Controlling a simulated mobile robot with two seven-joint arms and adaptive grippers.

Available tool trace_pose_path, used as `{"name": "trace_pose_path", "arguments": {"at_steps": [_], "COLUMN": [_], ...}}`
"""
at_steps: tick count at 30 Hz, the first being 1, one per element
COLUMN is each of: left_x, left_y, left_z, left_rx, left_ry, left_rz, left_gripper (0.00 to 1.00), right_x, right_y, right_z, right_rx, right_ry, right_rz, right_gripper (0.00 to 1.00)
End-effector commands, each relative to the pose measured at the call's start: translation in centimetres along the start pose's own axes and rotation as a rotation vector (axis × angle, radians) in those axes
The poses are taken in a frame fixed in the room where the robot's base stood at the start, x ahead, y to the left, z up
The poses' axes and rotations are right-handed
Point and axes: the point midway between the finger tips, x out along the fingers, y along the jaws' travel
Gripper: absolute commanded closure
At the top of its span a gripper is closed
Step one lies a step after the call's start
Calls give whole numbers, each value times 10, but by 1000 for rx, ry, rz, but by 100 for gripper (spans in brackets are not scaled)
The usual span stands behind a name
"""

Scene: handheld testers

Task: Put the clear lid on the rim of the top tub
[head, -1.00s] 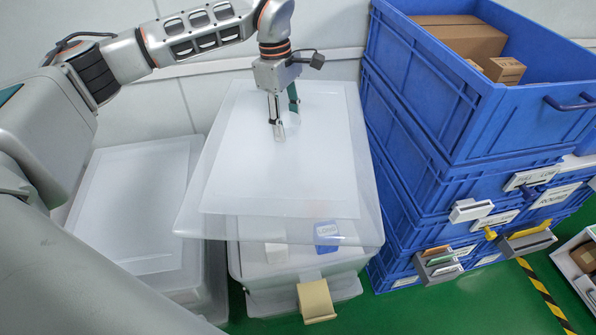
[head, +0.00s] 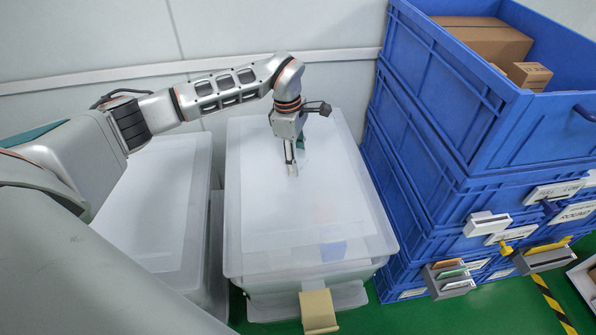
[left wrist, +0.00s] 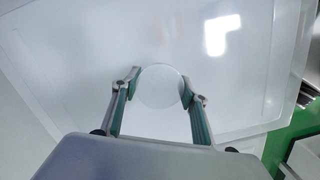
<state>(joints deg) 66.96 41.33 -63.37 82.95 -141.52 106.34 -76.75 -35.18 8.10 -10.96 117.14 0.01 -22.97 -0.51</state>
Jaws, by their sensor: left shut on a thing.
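The clear lid (head: 265,205) is a wide translucent sheet over the top tub (head: 300,283) in the middle of the head view. It covers most of the tub's opening, roughly lined up with it; I cannot tell if it touches the rim all round. My left gripper (head: 294,168) points down at the lid's middle and is shut on its round clear knob. In the left wrist view the fingers (left wrist: 161,88) stand on both sides of this knob, with the lid (left wrist: 100,50) spread around it. A blue-labelled item shows faintly through the lid. My right gripper is out of view.
Another lidded clear tub (head: 165,205) stands close on the left. Stacked blue crates (head: 430,150) rise close on the right, the top one holding cardboard boxes (head: 485,42). A tan tag (head: 318,311) hangs at the tub's front. The wall is behind.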

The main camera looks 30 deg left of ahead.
Motion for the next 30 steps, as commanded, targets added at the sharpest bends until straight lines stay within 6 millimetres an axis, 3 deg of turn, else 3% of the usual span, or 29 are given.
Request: {"name": "trace_pose_path", "arguments": {"at_steps": [7,14,26,27,28,30], "left_x": [15,47,50,50,50,50], "left_y": [0,0,1,0,0,0], "left_z": [-1,-5,-6,-6,-6,-6], "left_rx": [2,1,1,1,1,1], "left_ry": [-2,-2,-1,0,0,-1], "left_rz": [1,-1,3,1,2,2], "left_gripper": [100,100,100,46,40,40], "right_x": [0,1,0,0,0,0], "right_y": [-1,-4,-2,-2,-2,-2], "right_z": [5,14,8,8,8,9], "right_rx": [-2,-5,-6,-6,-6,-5], "right_ry": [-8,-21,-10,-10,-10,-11], "right_rz": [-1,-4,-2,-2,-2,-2], "right_gripper": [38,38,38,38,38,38]}}
